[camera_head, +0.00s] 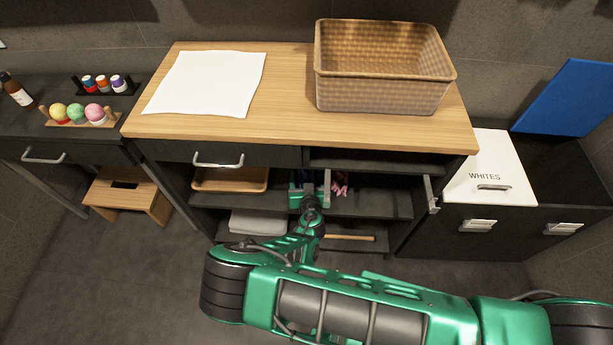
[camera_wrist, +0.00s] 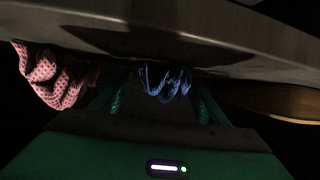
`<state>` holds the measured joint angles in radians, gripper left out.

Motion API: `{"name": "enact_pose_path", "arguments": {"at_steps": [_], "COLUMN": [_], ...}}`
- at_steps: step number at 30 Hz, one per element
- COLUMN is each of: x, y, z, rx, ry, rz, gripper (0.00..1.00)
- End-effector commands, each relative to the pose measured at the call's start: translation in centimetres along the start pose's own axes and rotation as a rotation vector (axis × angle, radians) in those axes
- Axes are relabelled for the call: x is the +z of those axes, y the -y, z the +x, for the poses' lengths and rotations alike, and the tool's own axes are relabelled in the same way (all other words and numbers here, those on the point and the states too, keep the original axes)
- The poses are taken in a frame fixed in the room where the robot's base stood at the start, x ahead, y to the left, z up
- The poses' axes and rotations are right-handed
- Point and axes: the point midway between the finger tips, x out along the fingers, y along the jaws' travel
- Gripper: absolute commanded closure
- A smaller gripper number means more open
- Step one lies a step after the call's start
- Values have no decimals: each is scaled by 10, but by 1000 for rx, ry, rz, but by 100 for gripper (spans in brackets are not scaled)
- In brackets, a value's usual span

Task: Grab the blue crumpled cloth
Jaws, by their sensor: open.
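The blue crumpled cloth (camera_wrist: 163,82) shows in the wrist view, straight ahead between the two fingers of my gripper (camera_wrist: 160,98). The fingers are apart, one on each side of the cloth, and I cannot tell whether they touch it. In the head view my gripper (camera_head: 312,186) reaches into the open shelf below the wooden top. There the blue cloth is mostly hidden by my gripper. A pink dotted cloth (camera_wrist: 55,78) lies to the left in the wrist view. It also shows just right of my gripper in the head view (camera_head: 341,186).
The shelf board (camera_wrist: 220,50) spans the top of the wrist view, which looks upside down. A wooden tray (camera_head: 230,180) sits left of my gripper. Folded white cloth (camera_head: 257,222) lies on the lower shelf. A wicker basket (camera_head: 380,95) stands on the wooden top (camera_head: 285,105).

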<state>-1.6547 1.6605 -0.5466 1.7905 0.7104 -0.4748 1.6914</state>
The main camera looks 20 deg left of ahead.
Motion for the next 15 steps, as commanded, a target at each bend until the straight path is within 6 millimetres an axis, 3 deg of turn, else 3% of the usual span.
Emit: {"name": "enact_pose_path", "arguments": {"at_steps": [9, 14, 15], "x": [0, 0, 0], "y": [0, 0, 0], "z": [5, 5, 5], "rx": [0, 0, 0], "ry": [0, 0, 0], "rz": [0, 0, 0], "gripper": [34, 72, 76]}}
